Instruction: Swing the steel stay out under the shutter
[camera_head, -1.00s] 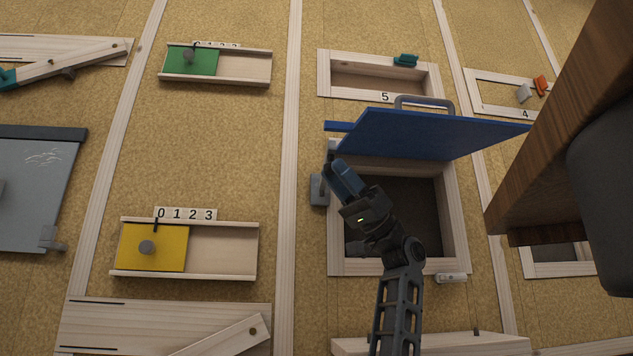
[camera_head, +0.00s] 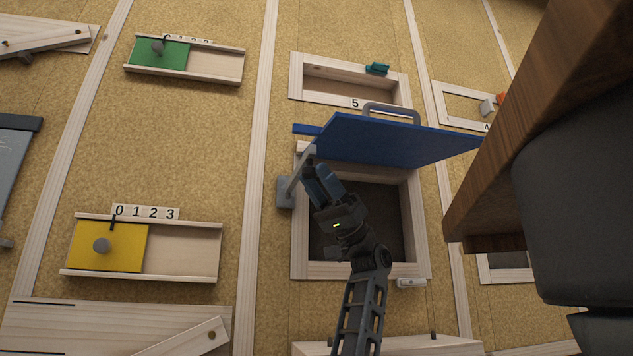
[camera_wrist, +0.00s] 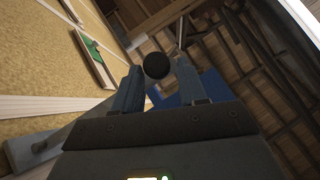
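The blue shutter (camera_head: 390,138) is raised above its framed dark opening (camera_head: 375,215). The steel stay (camera_head: 297,178) runs as a grey bar from a bracket at the left of the frame, slanting up and right towards the shutter's left underside. I cannot tell whether it touches the shutter. My gripper (camera_head: 316,172) is at the stay, in front of the opening's upper left. In the wrist view a dark round knob (camera_wrist: 157,65) sits between my fingertips, filling the gap, and the shutter (camera_wrist: 208,88) shows behind the right finger. My fingers partly hide the stay.
A grey handle (camera_head: 390,110) stands on the shutter's upper edge. A small light latch (camera_head: 411,283) sits below the frame. Yellow (camera_head: 120,246) and green (camera_head: 170,52) sliders are on the left. A large wooden and dark body (camera_head: 560,160) blocks the right.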

